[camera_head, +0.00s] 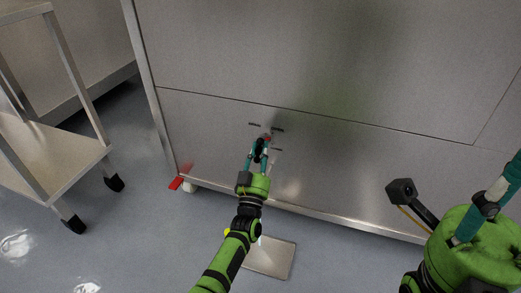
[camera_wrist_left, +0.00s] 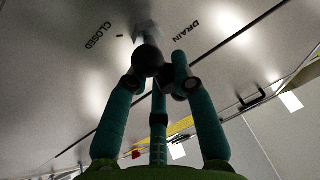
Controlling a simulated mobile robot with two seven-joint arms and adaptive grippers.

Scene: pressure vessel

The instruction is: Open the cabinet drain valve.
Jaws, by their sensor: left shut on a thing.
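The steel cabinet (camera_head: 330,75) fills the upper part of the head view. Its drain valve (camera_wrist_left: 144,30) shows in the left wrist view as a metal fitting on the panel between the printed words CLOSED and DRAIN. My left gripper (camera_head: 261,146) is at the low front panel, its fingers closed together on the valve; it also shows in the left wrist view (camera_wrist_left: 160,70). The fingertips hide most of the valve handle, so its angle cannot be told. My right gripper (camera_head: 490,205) is at the right edge, away from the panel and partly out of frame.
A metal cart (camera_head: 60,160) on black-footed legs stands at the left. A red pedal (camera_head: 176,183) and a white caster sit at the cabinet's lower left corner. A square metal floor plate (camera_head: 270,258) lies below my left arm. Grey floor is clear between cart and cabinet.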

